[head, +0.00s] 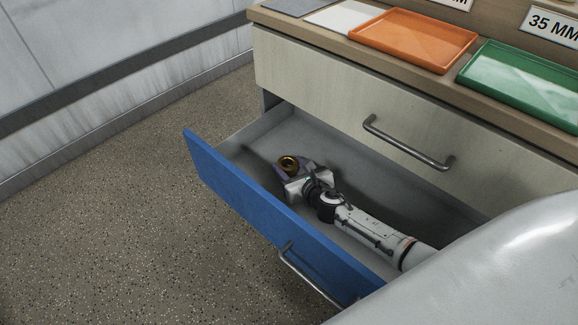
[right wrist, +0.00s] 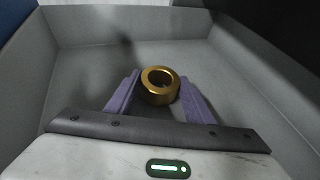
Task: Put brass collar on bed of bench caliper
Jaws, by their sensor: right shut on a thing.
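The brass collar (head: 289,163) is a short gold ring inside the open blue-fronted drawer in the head view. My right gripper (head: 287,167) reaches down into the drawer and is shut on the collar. In the right wrist view the collar (right wrist: 160,86) sits between the tips of the two purple fingers (right wrist: 158,92), its hole facing up toward the camera. I cannot tell whether the collar touches the drawer floor. The bench caliper is not in view. My left gripper is not in view.
The open drawer (head: 235,189) has a grey inside, otherwise empty where visible. Its walls stand around my right gripper. A closed drawer (head: 340,95) with a metal handle is above. On the bench top are an orange tray (head: 413,38), a green tray (head: 520,82) and a "35 MM" sign (head: 553,25).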

